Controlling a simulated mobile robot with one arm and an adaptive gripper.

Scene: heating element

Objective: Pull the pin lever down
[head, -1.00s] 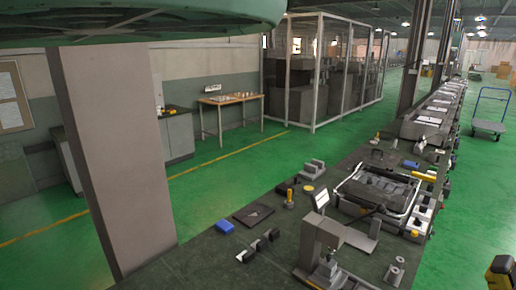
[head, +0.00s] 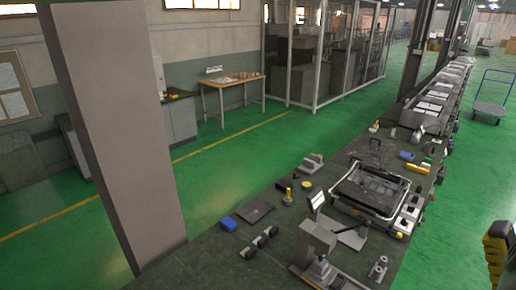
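A grey press-like fixture (head: 318,240) stands at the near end of the dark workbench (head: 210,262), at the bottom of the head view. Small metal parts (head: 321,268) sit at its front, low in the picture. I cannot tell which part is the pin lever, or whether it is up or down. No gripper fingers show, so I cannot tell where my gripper is relative to the fixture.
A grey pillar (head: 118,130) blocks the left. A yellow-black part (head: 497,255) is cut off at the right edge. Green floor is clear left of the bench.

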